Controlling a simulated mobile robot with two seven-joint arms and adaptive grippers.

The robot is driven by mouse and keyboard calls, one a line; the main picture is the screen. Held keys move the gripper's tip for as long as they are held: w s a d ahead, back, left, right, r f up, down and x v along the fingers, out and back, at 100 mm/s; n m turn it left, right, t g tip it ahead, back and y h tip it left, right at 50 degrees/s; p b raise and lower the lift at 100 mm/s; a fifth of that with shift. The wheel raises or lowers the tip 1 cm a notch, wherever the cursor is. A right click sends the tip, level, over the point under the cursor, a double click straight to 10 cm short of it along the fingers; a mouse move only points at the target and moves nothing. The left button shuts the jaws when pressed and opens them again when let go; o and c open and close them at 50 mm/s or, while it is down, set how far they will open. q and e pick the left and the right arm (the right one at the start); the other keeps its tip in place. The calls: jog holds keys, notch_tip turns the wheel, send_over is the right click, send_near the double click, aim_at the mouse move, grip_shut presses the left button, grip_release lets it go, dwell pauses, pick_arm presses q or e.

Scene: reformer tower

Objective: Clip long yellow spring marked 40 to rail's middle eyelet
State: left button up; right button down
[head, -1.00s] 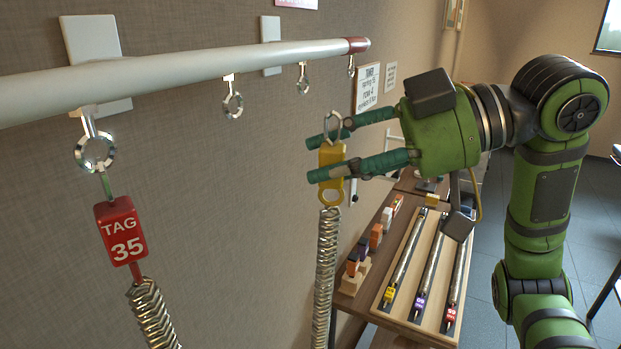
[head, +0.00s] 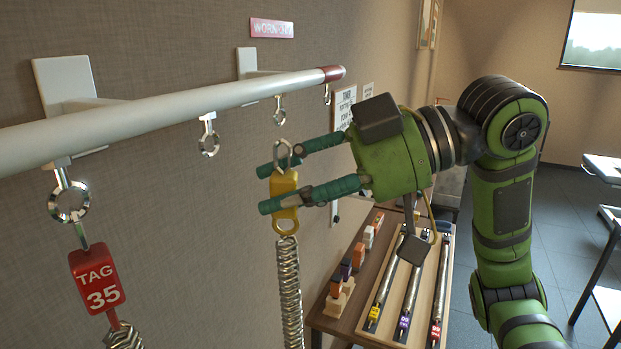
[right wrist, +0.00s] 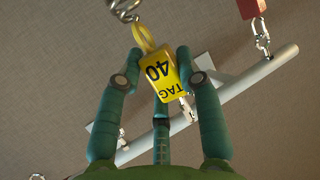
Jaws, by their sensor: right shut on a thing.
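My right gripper (head: 265,190) is shut on the yellow tag (head: 285,190) of the long spring. In the right wrist view the tag (right wrist: 162,75) reads 40, upside down. A metal clip (head: 283,148) stands up from the tag, and the silver spring coil (head: 289,285) hangs straight below. The white rail (head: 190,105) runs along the wall. Its bare eyelets include one (head: 209,141) left of the clip and one (head: 280,113) above it in the picture. The clip appears apart from both. Which eyelet is the middle one I cannot tell. My left gripper is not in view.
A red tag 35 (head: 97,280) with its spring hangs from the nearest visible eyelet (head: 70,202). Below my right arm a wooden bench (head: 345,322) holds a board with several tagged springs and some small blocks. The wall is close behind the rail.

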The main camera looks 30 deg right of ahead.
jog(key=shift+w+a+p, duration=0.3)
jog(key=shift+w+a, duration=0.2)
jog(key=shift+a, duration=0.35)
jog(key=shift+w+a, duration=0.15)
jog(key=shift+a, duration=0.1)
jog(key=shift+w+a+p, duration=0.3)
jog(key=shift+a+p, duration=0.25)
jog(key=shift+a, duration=0.15)
jog(key=shift+w+a, duration=0.15)
jog(key=shift+a, duration=0.05)
jog(key=shift+w+a+p, duration=0.3)
jog(key=shift+a+p, duration=0.05)
jog(key=shift+a, duration=0.2)
jog(key=shift+w+a+p, duration=0.3)
jog(key=shift+a+p, duration=0.05)
jog(key=shift+a, duration=0.15)
jog(key=shift+f, duration=0.4)
jog(key=c, duration=0.8)
grip_release()
